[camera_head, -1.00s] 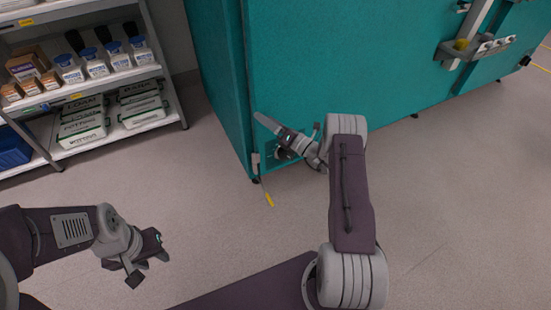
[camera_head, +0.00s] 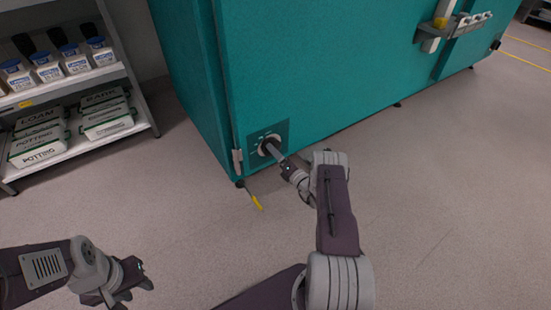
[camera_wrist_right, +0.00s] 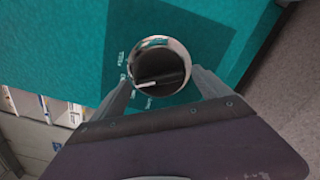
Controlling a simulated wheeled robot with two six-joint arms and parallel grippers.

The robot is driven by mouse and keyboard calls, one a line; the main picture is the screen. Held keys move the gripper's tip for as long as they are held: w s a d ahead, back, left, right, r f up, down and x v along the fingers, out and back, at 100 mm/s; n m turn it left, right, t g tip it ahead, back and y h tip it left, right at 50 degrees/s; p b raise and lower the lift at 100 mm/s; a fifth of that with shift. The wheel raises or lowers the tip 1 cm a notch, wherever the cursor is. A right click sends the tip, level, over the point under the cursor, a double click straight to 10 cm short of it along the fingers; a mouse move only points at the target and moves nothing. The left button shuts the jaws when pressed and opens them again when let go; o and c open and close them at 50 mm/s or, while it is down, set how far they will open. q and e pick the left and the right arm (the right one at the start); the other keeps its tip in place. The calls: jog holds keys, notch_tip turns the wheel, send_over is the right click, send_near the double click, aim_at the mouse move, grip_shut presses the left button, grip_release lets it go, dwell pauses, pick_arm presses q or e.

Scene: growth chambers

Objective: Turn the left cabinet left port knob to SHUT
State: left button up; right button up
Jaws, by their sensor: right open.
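The port knob (camera_head: 268,146) is a round dark knob with a shiny rim, on a panel low on the teal cabinet (camera_head: 300,80). In the right wrist view the knob (camera_wrist_right: 160,66) shows a white pointer line toward the left, with small labels on its left side, too small to read. My right gripper (camera_head: 275,153) is at the knob, its open fingers on either side of it; whether they touch is unclear. My left gripper (camera_head: 132,289) is open and empty above the floor at lower left, far from the knob.
A metal shelf (camera_head: 75,85) with bottles and soil bags stands at the left. A grey latch (camera_head: 238,160) and a yellow-tipped piece (camera_head: 257,202) are by the cabinet's lower corner. The floor (camera_head: 440,200) at right is clear.

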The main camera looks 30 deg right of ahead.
jog(key=shift+w, duration=0.8)
jog(key=c, duration=1.2)
pick_arm(q)
jog(key=shift+f, duration=0.5)
pick_arm(e)
jog(key=shift+o, duration=0.2)
jog(key=shift+a, duration=0.1)
pick_arm(q)
jog(key=shift+r, duration=0.1)
pick_arm(e)
jog(key=shift+n, duration=0.3)
jog(key=n+p, duration=0.1)
jog(key=n, duration=0.4)
jog(key=shift+n, duration=0.3)
pick_arm(q)
notch_tip(320, 180, up, 3)
jog(key=shift+f+p, duration=0.2)
jog(key=shift+p, duration=0.6)
pick_arm(e)
jog(key=n, duration=0.5)
jog(key=shift+n, duration=0.4)
